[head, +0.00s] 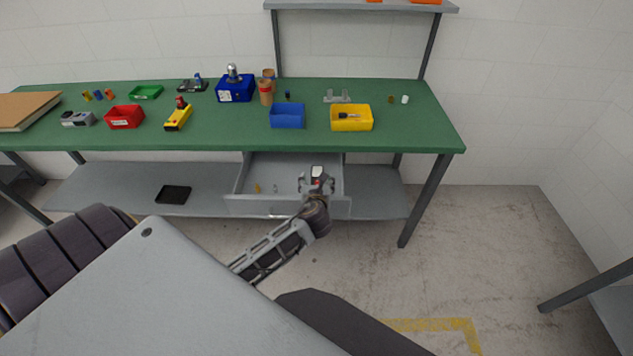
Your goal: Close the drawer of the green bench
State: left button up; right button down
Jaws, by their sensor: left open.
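The green bench (230,140) stands against the wall. Its grey drawer (270,207) hangs under the bench top, pulled out towards me, with a few small items inside. My left gripper (317,183) is open at the right part of the drawer, by its front panel. A small dark and red object shows at the fingers; I cannot tell whether it is part of the gripper or lies in the drawer. Whether the fingers touch the drawer cannot be made out. My right gripper is not in view.
A black tray (173,194) lies on the lower shelf (110,185).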

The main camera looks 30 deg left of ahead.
aim_at(284, 169)
jog(key=u, duration=1.35)
